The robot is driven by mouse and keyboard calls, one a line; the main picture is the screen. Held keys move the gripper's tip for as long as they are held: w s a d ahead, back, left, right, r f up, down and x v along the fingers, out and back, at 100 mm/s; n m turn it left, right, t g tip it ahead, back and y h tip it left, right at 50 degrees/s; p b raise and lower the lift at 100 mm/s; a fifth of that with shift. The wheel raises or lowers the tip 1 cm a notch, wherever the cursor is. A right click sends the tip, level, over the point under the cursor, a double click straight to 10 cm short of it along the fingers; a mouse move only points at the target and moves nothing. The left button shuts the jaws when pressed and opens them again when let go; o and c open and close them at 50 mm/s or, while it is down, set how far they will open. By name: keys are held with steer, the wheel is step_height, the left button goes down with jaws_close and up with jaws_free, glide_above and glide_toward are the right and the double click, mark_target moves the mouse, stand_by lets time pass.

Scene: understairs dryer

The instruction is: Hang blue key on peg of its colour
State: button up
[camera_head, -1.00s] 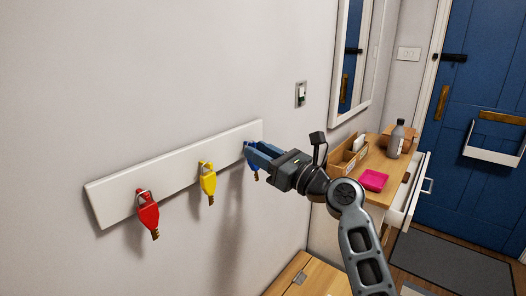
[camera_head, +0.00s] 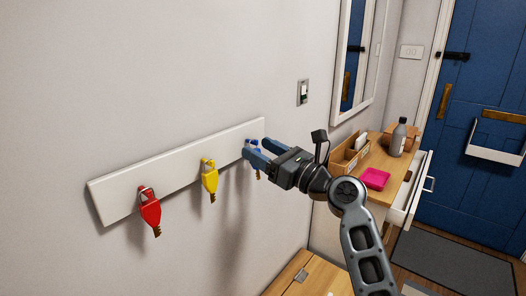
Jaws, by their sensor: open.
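The blue key (camera_head: 258,173) hangs at the right end of the white peg board (camera_head: 125,190), at the blue peg position, partly hidden behind my gripper. My gripper (camera_head: 256,150) is open, its two blue fingers spread around or just in front of the key's upper part. Whether a finger touches the key cannot be told. The peg itself is mostly hidden. The yellow key (camera_head: 210,181) hangs at the middle of the board, and the red key (camera_head: 150,212) hangs at the left.
A wooden console (camera_head: 402,170) with an open drawer, a wooden organiser (camera_head: 350,153), a pink tray (camera_head: 375,179) and a grey bottle (camera_head: 398,138) stands right of my arm. A wooden surface (camera_head: 312,275) lies below.

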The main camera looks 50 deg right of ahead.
steer(key=s+f+b, duration=0.1)
steer(key=s, duration=0.6)
steer(key=shift+s+f, duration=0.2)
steer(key=shift+s, duration=0.15)
steer(key=shift+d, duration=0.1)
steer(key=s+a+f+n+g+h, duration=0.2)
steer(key=s+a+f+n, duration=0.35)
steer(key=f+n, duration=0.2)
steer(key=s+a+f+n+g+h, duration=0.1)
steer(key=s+a+f+n+g, duration=0.2)
steer(key=s+a+f+n, duration=0.45)
steer(key=s+a+n+y, duration=0.1)
steer(key=s+a+n, duration=0.4)
steer(key=s+n, duration=0.4)
steer(key=s+a+n+y, duration=0.1)
steer(key=s+a+n, duration=0.4)
steer(key=s+n, duration=0.3)
steer(key=n, duration=0.3)
steer(key=shift+s+r+n, duration=0.3)
steer(key=shift+s+r, duration=0.05)
